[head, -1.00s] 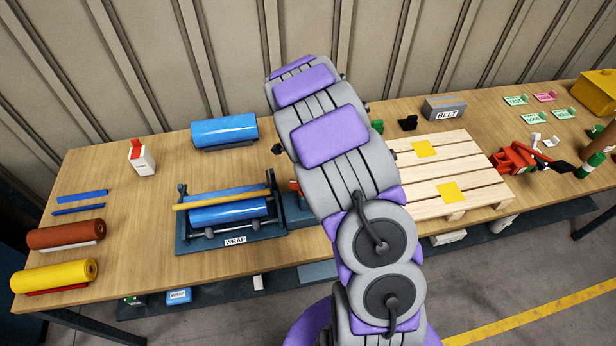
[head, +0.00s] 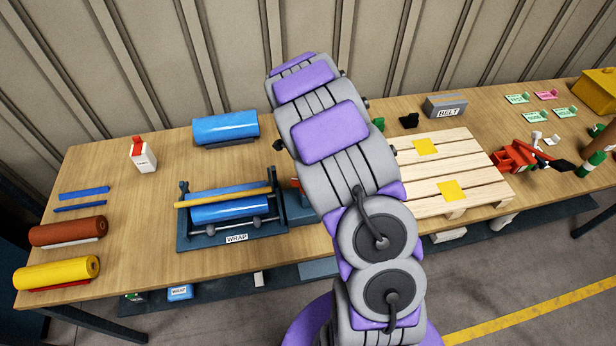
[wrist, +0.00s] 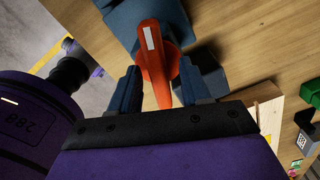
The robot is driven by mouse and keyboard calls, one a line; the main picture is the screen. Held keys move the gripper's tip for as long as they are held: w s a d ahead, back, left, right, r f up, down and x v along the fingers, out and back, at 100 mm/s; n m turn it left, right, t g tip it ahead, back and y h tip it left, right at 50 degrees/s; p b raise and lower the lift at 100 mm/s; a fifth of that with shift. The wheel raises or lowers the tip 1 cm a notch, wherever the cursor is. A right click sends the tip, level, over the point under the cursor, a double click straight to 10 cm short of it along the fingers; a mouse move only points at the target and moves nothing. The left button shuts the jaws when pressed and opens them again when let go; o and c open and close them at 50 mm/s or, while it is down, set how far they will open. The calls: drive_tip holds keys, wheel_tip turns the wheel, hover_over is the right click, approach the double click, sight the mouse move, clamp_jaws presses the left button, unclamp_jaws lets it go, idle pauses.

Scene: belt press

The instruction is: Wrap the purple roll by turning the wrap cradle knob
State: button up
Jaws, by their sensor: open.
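The wrap cradle (head: 181,240) is a dark blue frame with a WRAP label, left of my arm in the head view. It holds a blue roll (head: 222,212) with a yellow bar (head: 225,199) lying along it. No purple roll shows; the roll in the cradle looks blue. The orange-red knob (wrist: 158,60) with a white stripe shows in the wrist view. My gripper (wrist: 152,88) is open, with its two dark blue fingers on either side of the knob's lower part. I cannot tell whether they touch it. In the head view my arm hides the gripper and most of the knob.
A blue roll (head: 225,128) lies behind the cradle. A brown roll (head: 67,232) and a yellow roll (head: 56,273) lie at the left. A white-and-red carton (head: 143,157) stands behind them. A wooden pallet (head: 478,172) and red tool (head: 515,157) are right of my arm.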

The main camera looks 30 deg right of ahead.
wheel_tip(320, 180, up, 17)
drive_tip(key=shift+r+p, duration=0.15)
drive_tip(key=shift+p, duration=0.15)
idle(0.4)
idle(1.0)
